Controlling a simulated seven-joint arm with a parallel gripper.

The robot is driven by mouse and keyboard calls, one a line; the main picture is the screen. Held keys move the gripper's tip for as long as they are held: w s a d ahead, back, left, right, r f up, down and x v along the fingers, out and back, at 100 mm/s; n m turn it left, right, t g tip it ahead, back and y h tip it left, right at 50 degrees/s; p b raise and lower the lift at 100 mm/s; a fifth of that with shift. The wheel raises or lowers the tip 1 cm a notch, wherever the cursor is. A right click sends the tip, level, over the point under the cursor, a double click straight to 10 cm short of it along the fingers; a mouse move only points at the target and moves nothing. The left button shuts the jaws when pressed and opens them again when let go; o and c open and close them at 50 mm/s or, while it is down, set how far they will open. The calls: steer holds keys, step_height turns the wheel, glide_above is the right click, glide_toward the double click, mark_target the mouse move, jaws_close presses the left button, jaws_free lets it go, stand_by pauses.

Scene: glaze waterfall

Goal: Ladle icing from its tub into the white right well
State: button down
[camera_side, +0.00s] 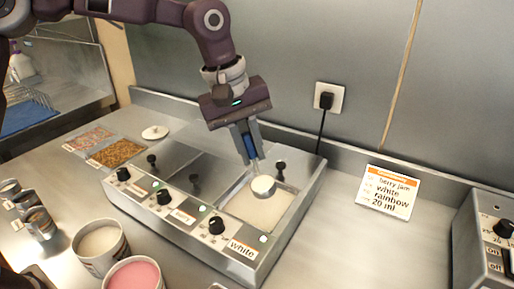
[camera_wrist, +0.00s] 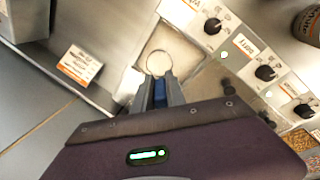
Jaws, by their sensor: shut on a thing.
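My gripper (camera_side: 249,151) is shut on the handle of a ladle (camera_side: 263,186) and holds it over the right well. The ladle's round cup shows pale contents that I cannot make out. In the wrist view the ladle cup (camera_wrist: 159,63) is just ahead of the fingers (camera_wrist: 160,92). The white right well (camera_side: 258,208) is open and shows a pale surface; it carries a "white" label (camera_side: 242,248). The cup is above the well's back part; I cannot tell whether it touches the surface. A tub with pale contents (camera_side: 101,241) and a tub with pink contents (camera_side: 133,274) stand at the front left.
The well unit's other wells have lids with black knobs (camera_side: 194,182). Several small tins (camera_side: 38,222) stand at the left. Sprinkle trays (camera_side: 122,152) lie behind left. An order card (camera_side: 387,190) stands right; a control box (camera_side: 487,240) is at the right edge.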

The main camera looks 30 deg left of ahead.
steer(key=s+a+f+t+h, duration=0.3)
steer(key=s+a+t+h, duration=0.2)
steer(key=t+h, duration=0.2)
steer(key=shift+s+a+f+t+h, duration=0.25)
steer(key=shift+s+t+h, duration=0.15)
steer(key=shift+t, duration=0.3)
stand_by(0.8)
stand_by(2.5)
